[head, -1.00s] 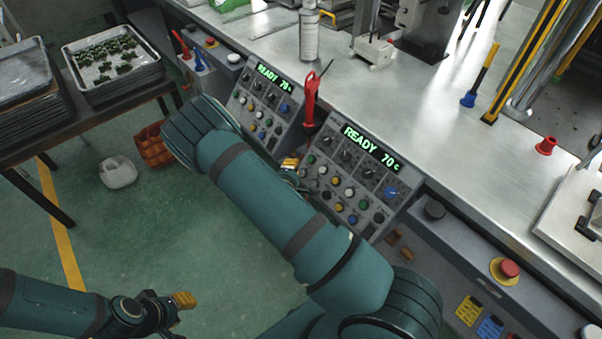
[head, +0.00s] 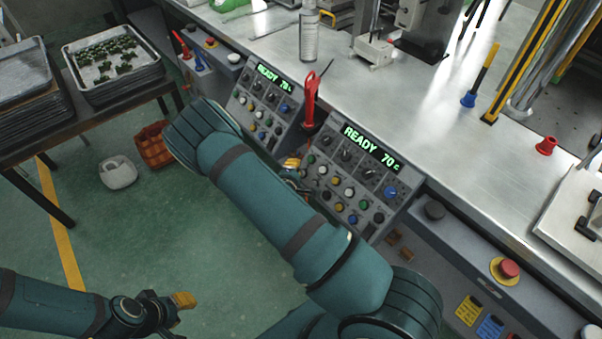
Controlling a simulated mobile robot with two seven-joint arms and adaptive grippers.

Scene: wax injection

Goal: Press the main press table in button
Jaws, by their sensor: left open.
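Two sloped control panels stand along the bench front, each with a green READY display and rows of coloured buttons and knobs. The right panel (head: 375,173) reads READY 70; the left panel (head: 272,78) is farther off. I cannot read which button is the table in button. My right arm crosses the middle of the head view, and its right gripper (head: 291,164) shows only as a yellow tip beside the right panel's left edge. The rest of it is hidden behind the arm, so touching cannot be told. My left gripper (head: 182,301) is open and empty above the floor, lower left.
A red emergency button (head: 509,269) sits on the bench front at right. A red-handled tool (head: 310,95) stands between the panels. A spray bottle (head: 309,35) is on the bench. A table with trays (head: 110,55) and a brown basket (head: 153,146) are at left.

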